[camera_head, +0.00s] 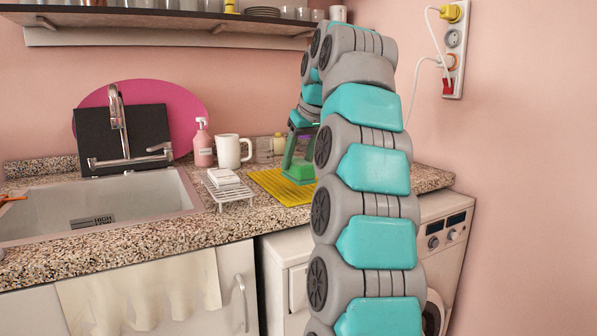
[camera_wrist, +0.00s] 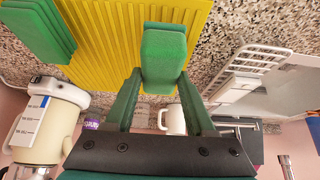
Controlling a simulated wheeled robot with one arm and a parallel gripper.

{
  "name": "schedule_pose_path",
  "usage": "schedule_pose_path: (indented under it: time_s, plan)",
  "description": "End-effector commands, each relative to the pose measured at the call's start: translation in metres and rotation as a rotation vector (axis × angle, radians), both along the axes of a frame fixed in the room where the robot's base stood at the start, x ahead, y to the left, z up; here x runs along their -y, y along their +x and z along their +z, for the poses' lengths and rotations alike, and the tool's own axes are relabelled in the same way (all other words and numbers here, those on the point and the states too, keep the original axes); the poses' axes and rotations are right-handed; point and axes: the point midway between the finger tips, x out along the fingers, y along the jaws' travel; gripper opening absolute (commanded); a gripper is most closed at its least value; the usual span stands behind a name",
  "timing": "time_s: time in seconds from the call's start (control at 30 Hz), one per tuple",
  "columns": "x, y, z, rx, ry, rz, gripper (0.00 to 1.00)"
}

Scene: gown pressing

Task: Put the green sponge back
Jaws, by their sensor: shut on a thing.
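In the wrist view my gripper (camera_wrist: 161,76) is shut on a green sponge (camera_wrist: 164,55), which sits between its two dark green fingertips. The sponge is over the edge of a ribbed yellow mat (camera_wrist: 95,35); I cannot tell whether it touches the mat. A second green block (camera_wrist: 38,30) shows at the upper left, over the mat. In the head view my gripper (camera_head: 300,165) is above the yellow mat (camera_head: 263,180) on the counter, partly hidden by my arm.
Left of the mat are a white wire rack (camera_head: 231,193), a white mug (camera_head: 229,151), a pink soap bottle (camera_head: 201,146) and the sink (camera_head: 100,209). A cream-coloured container (camera_wrist: 45,125) stands close by in the wrist view. A shelf (camera_head: 180,27) hangs above the counter.

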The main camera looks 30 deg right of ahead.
Motion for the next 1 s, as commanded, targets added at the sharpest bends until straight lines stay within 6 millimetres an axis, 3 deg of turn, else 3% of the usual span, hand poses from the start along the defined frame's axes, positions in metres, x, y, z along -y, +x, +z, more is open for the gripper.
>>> schedule_pose_path:
  time_s: [0.43, 1.0]
  plan:
    - [-0.001, -0.002, -0.025, -0.006, 0.002, 0.005, 0.00]
    - [-0.001, -0.001, -0.034, -0.002, 0.000, 0.004, 0.00]
